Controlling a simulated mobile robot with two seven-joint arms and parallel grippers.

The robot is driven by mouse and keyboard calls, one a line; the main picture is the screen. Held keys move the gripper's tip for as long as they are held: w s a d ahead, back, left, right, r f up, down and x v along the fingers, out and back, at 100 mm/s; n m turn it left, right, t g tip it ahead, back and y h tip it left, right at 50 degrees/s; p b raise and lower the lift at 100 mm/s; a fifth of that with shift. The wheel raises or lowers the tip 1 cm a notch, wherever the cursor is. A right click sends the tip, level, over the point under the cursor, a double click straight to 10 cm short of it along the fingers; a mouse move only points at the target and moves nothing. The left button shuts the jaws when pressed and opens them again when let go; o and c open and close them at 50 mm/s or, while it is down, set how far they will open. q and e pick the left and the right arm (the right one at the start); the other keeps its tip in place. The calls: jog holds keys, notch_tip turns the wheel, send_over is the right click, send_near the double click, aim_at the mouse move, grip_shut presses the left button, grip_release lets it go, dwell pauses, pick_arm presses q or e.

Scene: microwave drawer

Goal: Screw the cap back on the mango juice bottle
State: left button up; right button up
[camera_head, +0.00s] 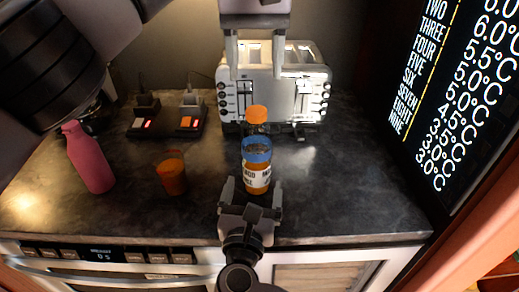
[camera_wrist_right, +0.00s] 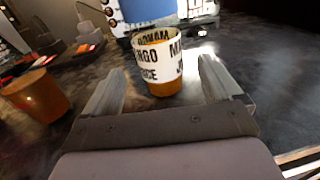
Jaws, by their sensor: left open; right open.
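The mango juice bottle (camera_head: 257,178) stands upright on the dark counter, with a white lettered label and a blue band above it. The orange cap (camera_head: 257,114) shows at the top of the bottle; I cannot tell if it is seated on the neck. My left gripper (camera_head: 255,76) is open, pointing down above the cap, with nothing between its fingers. My right gripper (camera_head: 252,184) is open low at the bottle's near side.
A silver toaster (camera_head: 300,110) stands close behind the bottle. An orange cup (camera_head: 172,177) and a pink bottle (camera_head: 90,160) stand to the left. Two small dark devices (camera_head: 145,122) lie behind them. A dark text panel (camera_head: 450,90) is at right. The counter right of the bottle is clear.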

aim_at(258, 164)
pick_arm(q)
jog(key=shift+w, duration=0.4)
pick_arm(e)
jog(key=shift+w, duration=0.4)
pick_arm(q)
jog(key=shift+s+r, duration=0.1)
pick_arm(e)
jog(key=shift+r, duration=0.1)
jog(key=shift+w+d, duration=0.15)
jog(key=shift+w, duration=1.05)
jog(key=shift+w+d, duration=0.2)
jog(key=shift+w, duration=0.95)
jog(key=shift+w+d, duration=0.15)
jog(key=shift+w, duration=1.05)
